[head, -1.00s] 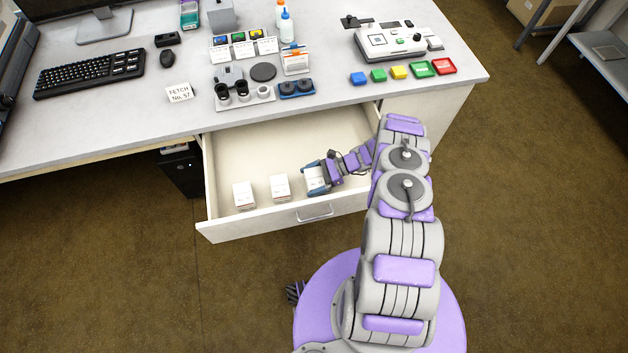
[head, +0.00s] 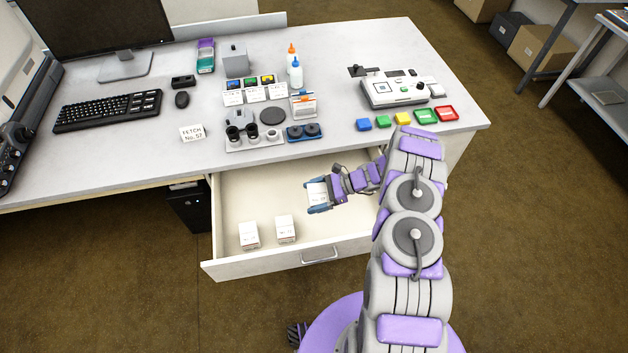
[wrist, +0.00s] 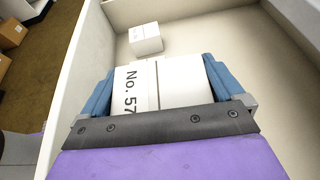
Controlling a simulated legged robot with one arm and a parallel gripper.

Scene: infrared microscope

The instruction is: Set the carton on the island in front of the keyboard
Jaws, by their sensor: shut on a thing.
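My gripper (head: 318,196) is shut on a white carton (head: 317,193) above the open drawer. In the wrist view the carton (wrist: 150,85) sits between the blue fingers and its side reads "No. 57". The black keyboard (head: 108,110) lies on the island (head: 130,153), left on the worktop below the monitor. A bare strip of worktop runs along the front edge before the keyboard. A card reading "FETCH No. 57" (head: 191,133) stands to the right of the keyboard.
Two more white cartons (head: 249,235) (head: 285,228) stand in the open drawer (head: 228,190). A mouse (head: 182,100), a lens holder (head: 252,138) and bottles (head: 295,70) stand on the worktop. Coloured blocks (head: 383,122) line the right front edge.

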